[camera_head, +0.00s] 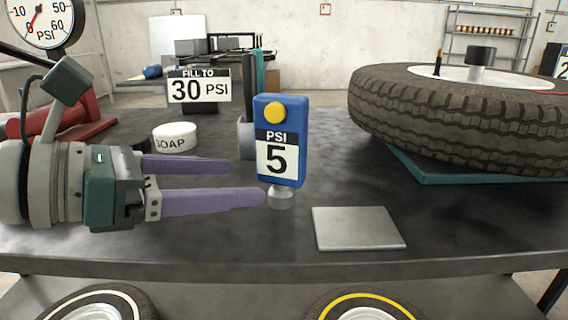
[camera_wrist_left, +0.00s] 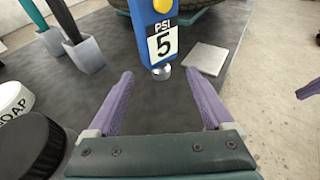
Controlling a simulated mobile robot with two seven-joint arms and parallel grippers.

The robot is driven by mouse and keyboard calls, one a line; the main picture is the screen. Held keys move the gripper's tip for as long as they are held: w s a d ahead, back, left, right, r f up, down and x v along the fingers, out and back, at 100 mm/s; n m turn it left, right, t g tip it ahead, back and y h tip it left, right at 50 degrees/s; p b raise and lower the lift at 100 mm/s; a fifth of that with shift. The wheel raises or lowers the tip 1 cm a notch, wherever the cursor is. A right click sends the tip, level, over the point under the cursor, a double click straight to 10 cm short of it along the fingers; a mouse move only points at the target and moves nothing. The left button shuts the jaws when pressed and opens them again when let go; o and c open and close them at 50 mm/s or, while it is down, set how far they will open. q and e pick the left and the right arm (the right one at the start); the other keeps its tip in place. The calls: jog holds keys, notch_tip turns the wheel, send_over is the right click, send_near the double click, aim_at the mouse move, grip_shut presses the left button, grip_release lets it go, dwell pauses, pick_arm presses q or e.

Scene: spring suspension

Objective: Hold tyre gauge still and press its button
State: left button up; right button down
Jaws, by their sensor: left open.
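The blue tyre gauge (camera_head: 295,118) stands upright on a small silver foot on the dark workbench. Its label reads PSI 5, and its round yellow button (camera_head: 274,112) is near the top of the face. The gauge also shows in the left wrist view (camera_wrist_left: 143,18), where its top is cut off. My left gripper (camera_head: 245,181) is open and empty, with purple fingers low and just left of the gauge. In the left wrist view the gauge's foot lies just beyond and between the fingertips (camera_wrist_left: 158,72). One purple finger, apparently of my right gripper (camera_wrist_left: 309,89), shows at the right edge.
A silver plate (camera_head: 358,228) lies right of the gauge. A tyre (camera_head: 440,120) rests on a teal support at the right. Behind the left gripper are a soap tin (camera_head: 175,136), a grey holder (camera_head: 246,140) and a "FILL TO 30 PSI" sign (camera_head: 199,88).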

aim_at(269, 180)
pick_arm(q)
jog(key=b+x, duration=0.2)
jog(key=x, duration=0.1)
jog(key=shift+f, duration=0.4)
jog(key=x, duration=0.2)
jog(key=shift+w+d+r, duration=0.15)
jog(key=shift+w+d, duration=0.1)
jog(key=shift+d, duration=0.15)
jog(key=shift+w+d, duration=0.3)
jog(key=shift+d, duration=0.1)
pick_arm(e)
jog(key=shift+f, duration=1.4)
pick_arm(q)
jog(key=shift+c, duration=0.2)
grip_shut()
dwell(1.0)
